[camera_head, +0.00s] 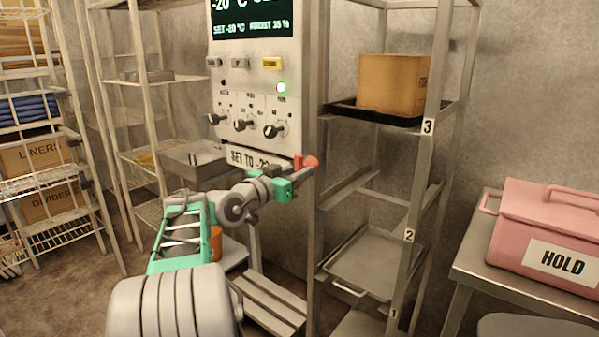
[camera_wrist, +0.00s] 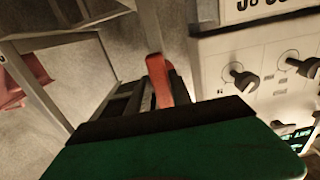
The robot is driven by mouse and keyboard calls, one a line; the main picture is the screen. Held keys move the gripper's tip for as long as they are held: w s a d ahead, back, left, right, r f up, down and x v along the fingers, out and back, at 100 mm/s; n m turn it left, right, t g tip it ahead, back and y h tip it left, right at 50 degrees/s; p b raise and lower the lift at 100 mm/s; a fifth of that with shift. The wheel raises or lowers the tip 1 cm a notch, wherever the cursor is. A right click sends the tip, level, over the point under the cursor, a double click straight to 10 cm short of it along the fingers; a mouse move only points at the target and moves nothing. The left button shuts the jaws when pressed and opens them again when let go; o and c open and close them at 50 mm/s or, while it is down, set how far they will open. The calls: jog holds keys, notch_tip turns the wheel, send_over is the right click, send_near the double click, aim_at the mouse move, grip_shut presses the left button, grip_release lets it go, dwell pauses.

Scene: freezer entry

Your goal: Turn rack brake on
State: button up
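A red-orange lever (camera_head: 309,162), which looks like the rack brake, is at the front post of the numbered rack (camera_head: 313,230). It also shows in the wrist view (camera_wrist: 161,82), where it rises just beyond the green gripper body and dark finger parts. My gripper (camera_head: 299,178) is at the lever, overlapping its lower end in the head view. The fingertips are mostly hidden by the gripper body, so I cannot tell whether they touch or enclose the lever.
A control panel (camera_head: 252,80) with several knobs stands left of the rack post. The rack holds a cardboard box (camera_head: 393,84) on a dark tray and a metal tray (camera_head: 372,262) lower down. A pink HOLD case (camera_head: 547,215) sits on a side table at right.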

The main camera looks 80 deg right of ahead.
jog(key=o, duration=0.3)
jog(key=shift+w, duration=0.1)
jog(key=v, duration=0.7)
jog(key=shift+a, duration=0.4)
